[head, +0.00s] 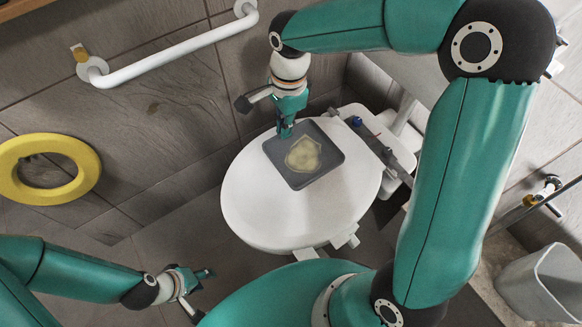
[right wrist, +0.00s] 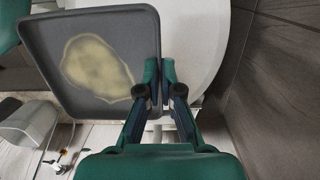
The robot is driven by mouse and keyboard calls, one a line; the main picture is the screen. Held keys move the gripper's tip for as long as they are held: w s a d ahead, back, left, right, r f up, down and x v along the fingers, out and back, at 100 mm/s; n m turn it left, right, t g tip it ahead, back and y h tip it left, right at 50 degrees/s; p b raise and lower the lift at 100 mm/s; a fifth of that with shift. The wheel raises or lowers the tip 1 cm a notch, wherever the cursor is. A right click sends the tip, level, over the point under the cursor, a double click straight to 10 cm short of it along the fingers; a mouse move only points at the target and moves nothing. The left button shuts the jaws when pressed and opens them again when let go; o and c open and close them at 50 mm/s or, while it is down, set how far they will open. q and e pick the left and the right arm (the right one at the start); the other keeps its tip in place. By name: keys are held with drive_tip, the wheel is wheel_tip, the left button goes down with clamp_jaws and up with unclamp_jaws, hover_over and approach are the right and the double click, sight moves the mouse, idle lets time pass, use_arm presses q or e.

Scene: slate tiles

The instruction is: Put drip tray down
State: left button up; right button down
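The drip tray (head: 328,141) is a dark grey square tray with a raised rim and a yellowish stain in its middle. In the head view it is over the rear part of the white toilet lid (head: 262,205). I cannot tell whether it touches the lid. My right gripper (head: 286,131) comes from above and is shut on the tray's edge. In the right wrist view the closed fingers (right wrist: 162,80) pinch the right side of the tray (right wrist: 60,28). My left gripper (head: 203,293) is open and empty, low at the left, away from the tray.
A white grab rail (head: 170,52) and a yellow ring (head: 50,195) are on the tiled wall at the left. A grey-white bin (head: 540,283) stands at the lower right. The front part of the lid is clear.

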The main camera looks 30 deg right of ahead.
wheel_tip(320, 180, down, 17)
drive_tip(key=b, duration=0.4)
drive_tip(key=shift+f+b, duration=0.1)
drive_tip(key=shift+b, duration=0.25)
drive_tip(key=c, duration=1.3)
unclamp_jaws()
drive_tip(key=r+p, duration=0.1)
drive_tip(key=r, duration=0.3)
drive_tip(key=r+p, duration=0.1)
drive_tip(key=r, duration=0.3)
drive_tip(key=d+r+p, duration=0.1)
drive_tip(key=r, duration=0.3)
drive_tip(key=shift+w+r+p, duration=0.15)
drive_tip(key=shift+w+p, duration=0.05)
drive_tip(key=shift+p, duration=0.2)
